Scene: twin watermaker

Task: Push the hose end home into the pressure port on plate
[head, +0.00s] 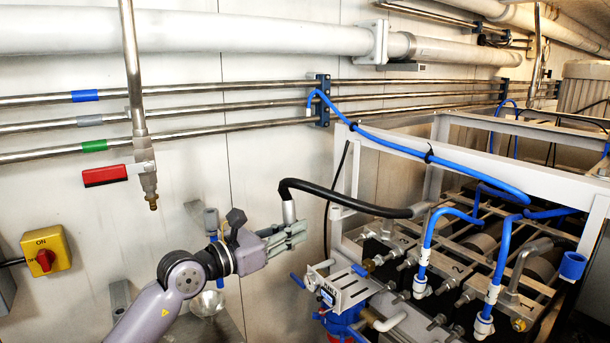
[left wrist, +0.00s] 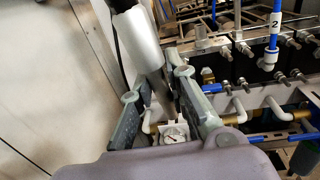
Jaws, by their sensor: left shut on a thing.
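A black hose (head: 345,197) arches from the pump frame to my left gripper (head: 288,236). Its silver end sleeve (head: 289,211) points down between the fingers, which are shut on it. In the left wrist view the sleeve (left wrist: 136,42) leans in from the top, with the fingers (left wrist: 168,100) on both sides of its lower part. The tip of the hose end is hard to make out. A small white plate with a round gauge (left wrist: 174,134) shows below and beyond the fingers. I cannot make out the pressure port in either view. My right gripper is not in view.
The white frame (head: 375,148) with blue hoses fills the right. A yellow switch box (head: 46,252) and a red-handled valve (head: 105,175) are on the left wall.

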